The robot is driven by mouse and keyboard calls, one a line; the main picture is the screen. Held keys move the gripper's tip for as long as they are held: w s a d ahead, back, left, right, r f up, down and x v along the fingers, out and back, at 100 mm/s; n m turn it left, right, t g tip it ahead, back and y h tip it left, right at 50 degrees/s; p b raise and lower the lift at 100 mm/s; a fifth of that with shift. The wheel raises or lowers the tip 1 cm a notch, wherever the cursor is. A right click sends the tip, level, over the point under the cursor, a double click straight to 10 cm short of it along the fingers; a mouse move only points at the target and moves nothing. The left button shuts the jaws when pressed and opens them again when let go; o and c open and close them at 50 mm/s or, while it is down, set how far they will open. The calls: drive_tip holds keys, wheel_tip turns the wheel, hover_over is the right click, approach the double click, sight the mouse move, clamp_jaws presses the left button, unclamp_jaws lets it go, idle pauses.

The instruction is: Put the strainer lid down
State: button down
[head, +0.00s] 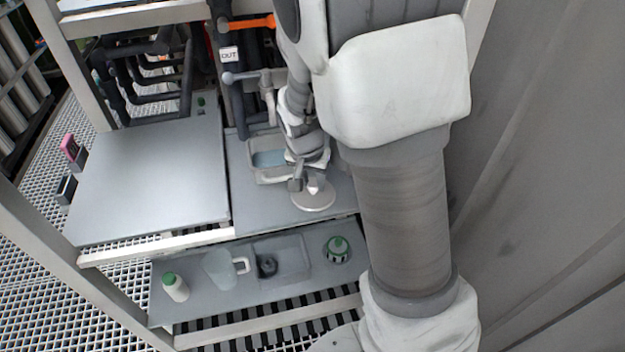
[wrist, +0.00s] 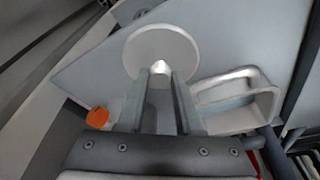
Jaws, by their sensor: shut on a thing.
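The strainer lid is a pale round disc (head: 313,202) with a small knob, at the front right part of the grey shelf (head: 245,205). My gripper (head: 306,186) is shut on the lid's knob, above the disc. In the wrist view the disc (wrist: 162,38) lies just beyond my fingertips (wrist: 161,72), with the bright knob between them. The disc looks about level and close to the shelf. I cannot tell whether it touches it.
An open basin with bluish liquid (head: 269,159) stands behind the lid, left of my wrist. Pipes and an orange handle (head: 250,24) are at the back. A lower shelf holds a bottle (head: 175,288), a jug (head: 218,268), a tray and a green-topped item (head: 337,250). The left panel (head: 150,185) is clear.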

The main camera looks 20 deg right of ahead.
sight(309, 204)
drive_tip(key=shift+f, duration=0.2)
drive_tip(key=c, duration=0.6)
unclamp_jaws()
drive_tip(key=p+v, duration=0.3)
drive_tip(key=v, duration=1)
drive_tip(key=s+r+n+t, duration=0.1)
drive_tip(key=s+r+n, duration=0.1)
drive_tip(key=s, duration=0.3)
drive_tip(key=s+d+r+n+t+y, duration=0.1)
drive_tip(key=s+r+n, duration=0.1)
drive_tip(key=s+r, duration=0.3)
drive_tip(key=s+d+r+n+t, duration=0.1)
drive_tip(key=s+r+n, duration=0.1)
drive_tip(key=s+r, duration=0.2)
drive_tip(key=shift+s+d+n+y, duration=0.1)
drive_tip(key=shift+s+n+y, duration=0.3)
drive_tip(key=shift+s, duration=1.2)
